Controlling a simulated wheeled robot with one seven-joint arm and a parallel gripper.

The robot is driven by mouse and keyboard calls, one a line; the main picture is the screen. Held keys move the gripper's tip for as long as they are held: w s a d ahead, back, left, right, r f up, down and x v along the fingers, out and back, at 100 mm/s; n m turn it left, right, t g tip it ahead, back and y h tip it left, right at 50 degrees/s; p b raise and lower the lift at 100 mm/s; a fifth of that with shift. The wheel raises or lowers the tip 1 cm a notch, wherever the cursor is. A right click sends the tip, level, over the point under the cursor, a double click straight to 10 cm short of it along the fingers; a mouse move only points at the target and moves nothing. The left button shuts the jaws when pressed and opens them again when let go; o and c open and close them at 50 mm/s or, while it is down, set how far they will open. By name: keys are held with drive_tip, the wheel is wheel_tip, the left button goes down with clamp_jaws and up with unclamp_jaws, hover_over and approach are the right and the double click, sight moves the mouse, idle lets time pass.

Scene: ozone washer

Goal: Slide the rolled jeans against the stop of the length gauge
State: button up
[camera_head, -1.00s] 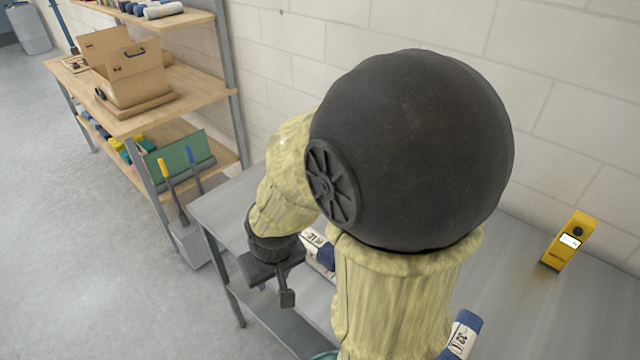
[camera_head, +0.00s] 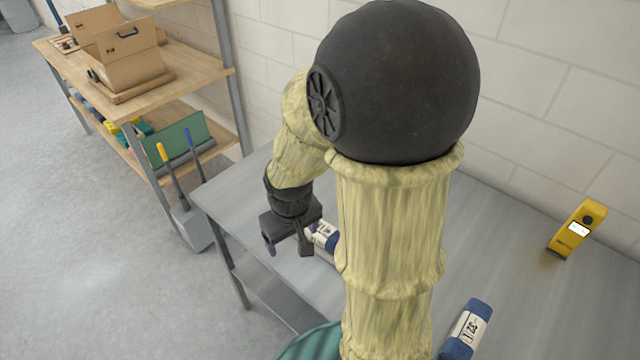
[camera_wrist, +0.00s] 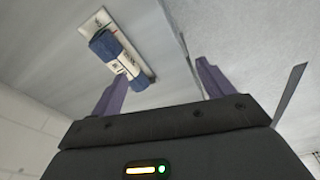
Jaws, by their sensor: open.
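A blue rolled pair of jeans with a white printed label (camera_head: 322,236) lies on the grey table, just right of my gripper (camera_head: 288,250) and partly hidden by my arm. In the wrist view a blue roll with a white label (camera_wrist: 121,60) lies up and left of the space between my fingers, on or against a pale strip (camera_wrist: 98,24). I cannot tell whether that strip is the length gauge, and its stop is not clear. My gripper is open and empty, its fingers apart from the roll. A second labelled blue roll (camera_head: 468,330) lies at the front right.
The grey table (camera_head: 520,265) has bare room around the second roll. A yellow device with a small screen (camera_head: 577,228) stands at the back right by the wall. A wooden shelf (camera_head: 180,85) with a cardboard box (camera_head: 118,50) stands left, beyond the table's edge.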

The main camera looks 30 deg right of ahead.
sight(321, 227)
drive_tip(key=w+d+n+g+p, duration=0.2)
drive_tip(key=w+d+n+p, duration=0.1)
drive_tip(key=w+d+p, duration=0.4)
drive_tip(key=w+d, duration=0.2)
drive_tip(key=d, duration=0.2)
drive_tip(key=shift+d+f, duration=0.15)
drive_tip(key=shift+d, duration=0.2)
drive_tip(key=shift+w+f, duration=0.1)
wheel_tip(321, 227, down, 17)
drive_tip(key=shift+d+f+p, duration=0.1)
drive_tip(key=shift+d+p, duration=0.05)
drive_tip(key=shift+p, duration=0.4)
drive_tip(key=shift+c, duration=0.4)
